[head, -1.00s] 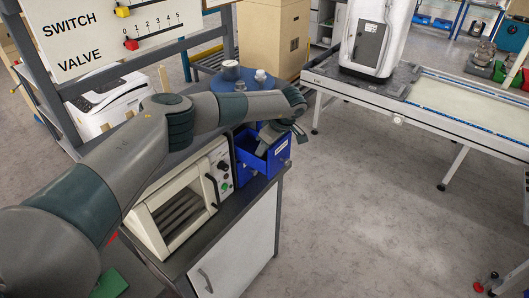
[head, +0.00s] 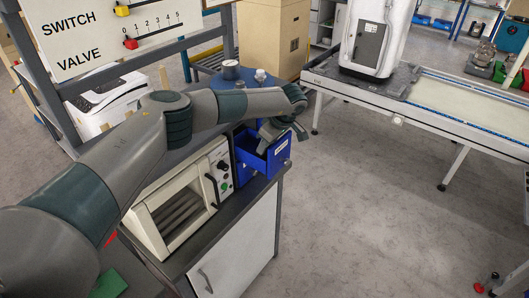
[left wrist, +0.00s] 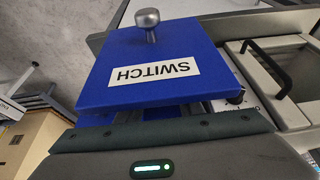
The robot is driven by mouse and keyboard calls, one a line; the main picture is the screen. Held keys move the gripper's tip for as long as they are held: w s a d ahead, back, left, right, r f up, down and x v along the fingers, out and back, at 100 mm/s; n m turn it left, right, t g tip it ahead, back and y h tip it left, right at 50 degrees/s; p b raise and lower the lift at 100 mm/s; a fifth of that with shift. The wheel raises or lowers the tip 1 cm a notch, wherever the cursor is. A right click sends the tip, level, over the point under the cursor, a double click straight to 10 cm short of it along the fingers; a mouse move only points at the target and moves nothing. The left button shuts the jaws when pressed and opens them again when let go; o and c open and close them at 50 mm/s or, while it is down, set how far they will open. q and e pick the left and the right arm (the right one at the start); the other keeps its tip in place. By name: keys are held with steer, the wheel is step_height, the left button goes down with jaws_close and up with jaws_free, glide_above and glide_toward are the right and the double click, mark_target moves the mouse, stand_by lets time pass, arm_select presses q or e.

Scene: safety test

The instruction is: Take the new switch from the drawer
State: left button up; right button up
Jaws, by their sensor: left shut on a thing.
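The blue drawer (head: 273,166) is pulled open from a blue cabinet on the bench. In the left wrist view its front (left wrist: 112,75) carries a white SWITCH label (left wrist: 152,75), upside down there, and a round metal knob (left wrist: 148,18). My left gripper (head: 271,131) points down into the open drawer, behind its front panel. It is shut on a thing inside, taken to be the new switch. The drawer walls and the gripper's own body hide the fingertips and the held thing in both views. My right gripper is in neither view.
A cream oven-like box (head: 173,214) with a dark handle and control panel stands just left of the drawer. A round blue stand (head: 243,79) with small items is behind it. A conveyor (head: 460,111) is at the right. The floor between is clear.

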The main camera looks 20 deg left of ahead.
arm_select(q)
step_height(320, 180, up, 8)
steer(key=b, duration=0.4)
steer(key=shift+r, duration=0.65)
steer(key=shift+s+f, duration=0.1)
steer(key=shift+s, duration=0.05)
